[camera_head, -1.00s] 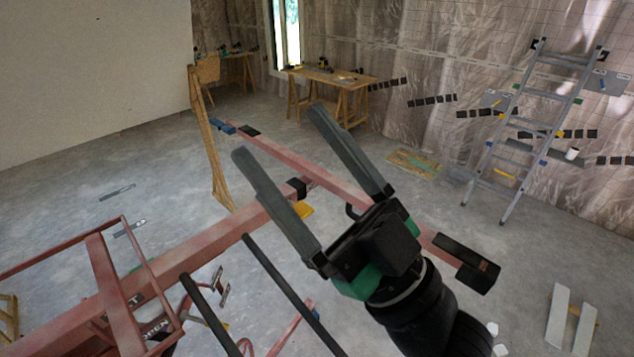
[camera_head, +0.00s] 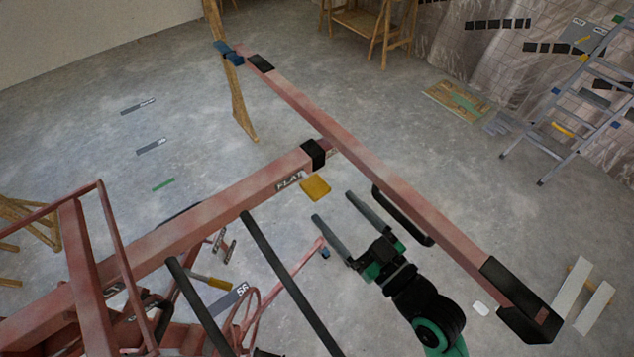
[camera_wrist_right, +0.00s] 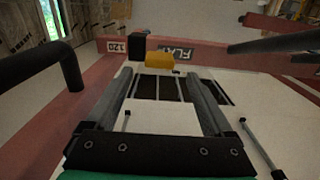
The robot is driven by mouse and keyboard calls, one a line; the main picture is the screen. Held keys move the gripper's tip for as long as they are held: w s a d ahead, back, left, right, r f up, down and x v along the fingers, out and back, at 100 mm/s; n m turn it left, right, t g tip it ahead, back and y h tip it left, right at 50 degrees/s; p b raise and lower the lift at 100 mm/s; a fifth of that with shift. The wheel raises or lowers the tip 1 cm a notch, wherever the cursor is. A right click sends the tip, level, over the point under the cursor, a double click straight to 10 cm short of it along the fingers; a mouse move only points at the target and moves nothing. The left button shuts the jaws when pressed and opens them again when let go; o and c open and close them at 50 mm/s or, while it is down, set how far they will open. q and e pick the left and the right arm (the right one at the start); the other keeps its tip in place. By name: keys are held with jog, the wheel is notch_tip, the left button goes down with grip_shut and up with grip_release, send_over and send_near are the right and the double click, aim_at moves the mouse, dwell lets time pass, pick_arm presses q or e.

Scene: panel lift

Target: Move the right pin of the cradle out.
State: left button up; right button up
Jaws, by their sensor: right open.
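The cradle's long red crossbar (camera_head: 350,150) runs from upper left to lower right in the head view. A red beam (camera_head: 200,220) marked FLAT meets it near a black collar (camera_head: 313,154). A yellow block (camera_head: 315,188) sits beside that joint and also shows in the wrist view (camera_wrist_right: 187,62). I cannot tell for certain which part is the right pin. A black bent handle (camera_head: 403,217) runs along the crossbar's near side. My right gripper (camera_head: 334,207) is open and empty, its fingers pointing toward the yellow block, apart from it. My left gripper is not in view.
Two dark rods (camera_head: 290,280) slant up from the bottom. A red frame (camera_head: 80,265) stands at lower left. A blue piece (camera_head: 228,52) is at the crossbar's far end, a black cap (camera_head: 520,300) at its near end. A ladder (camera_head: 580,110) stands right.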

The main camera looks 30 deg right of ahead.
aim_at(323, 195)
jog(key=x, duration=0.7)
jog(key=shift+w, duration=0.2)
grip_shut()
